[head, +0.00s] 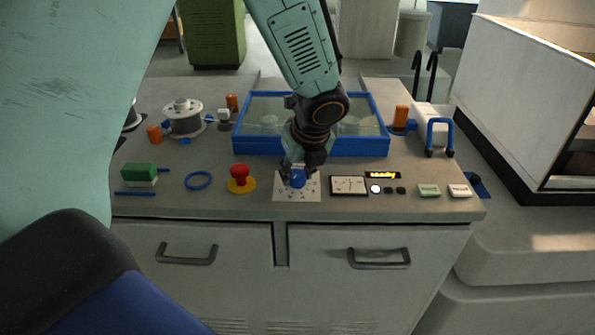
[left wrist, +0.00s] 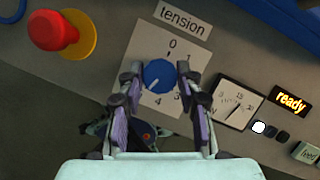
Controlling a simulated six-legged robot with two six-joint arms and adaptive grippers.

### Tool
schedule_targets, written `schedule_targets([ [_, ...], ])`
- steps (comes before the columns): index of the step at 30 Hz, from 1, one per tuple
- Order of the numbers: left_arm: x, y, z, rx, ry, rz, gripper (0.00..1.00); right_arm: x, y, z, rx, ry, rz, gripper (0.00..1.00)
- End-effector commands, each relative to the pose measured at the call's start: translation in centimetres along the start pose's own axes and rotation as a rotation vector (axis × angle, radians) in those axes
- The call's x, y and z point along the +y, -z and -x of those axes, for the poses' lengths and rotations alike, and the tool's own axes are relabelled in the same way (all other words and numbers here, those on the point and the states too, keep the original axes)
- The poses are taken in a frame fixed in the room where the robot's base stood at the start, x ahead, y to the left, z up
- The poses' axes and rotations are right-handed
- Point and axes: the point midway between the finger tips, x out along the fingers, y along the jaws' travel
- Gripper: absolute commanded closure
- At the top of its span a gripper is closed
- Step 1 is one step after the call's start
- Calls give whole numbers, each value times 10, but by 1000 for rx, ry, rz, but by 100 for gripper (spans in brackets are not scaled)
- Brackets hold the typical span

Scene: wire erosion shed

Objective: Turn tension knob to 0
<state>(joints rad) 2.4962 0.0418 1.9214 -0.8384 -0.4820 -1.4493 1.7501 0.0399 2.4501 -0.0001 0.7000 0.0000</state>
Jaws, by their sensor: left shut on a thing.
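The blue tension knob (left wrist: 160,73) sits on a white dial card (left wrist: 190,38) under a "tension" label (left wrist: 182,18). In the left wrist view a white mark on the knob points to the lower left, away from the 0 at the top of the card. Numbers 1, 3 and 4 also show; the fingers hide part of the scale. My left gripper (left wrist: 160,70) is shut on the knob, one finger on each side. In the head view the knob (head: 298,178) is partly covered by my left gripper (head: 297,166). My right gripper is not in view.
A red mushroom button (head: 239,172) stands left of the dial. To its right are a gauge (head: 349,185), a lit "ready" display (head: 382,175) and small buttons. A blue-rimmed tank (head: 252,146) stands behind. A blue ring (head: 198,180) and green block (head: 138,170) are farther left.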

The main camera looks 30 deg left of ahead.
Motion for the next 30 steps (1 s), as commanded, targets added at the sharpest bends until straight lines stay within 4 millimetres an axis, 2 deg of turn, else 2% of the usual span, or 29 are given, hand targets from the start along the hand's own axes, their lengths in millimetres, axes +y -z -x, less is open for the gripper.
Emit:
schedule_targets([
  [1,1,1,0,2,-3,0,82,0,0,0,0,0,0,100],
  [6,1,1,0,3,-2,1,96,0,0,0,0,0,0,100],
  [17,1,1,1,4,-32,63,96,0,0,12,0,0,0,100],
  [30,-1,0,3,4,-173,400,97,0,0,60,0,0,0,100],
])
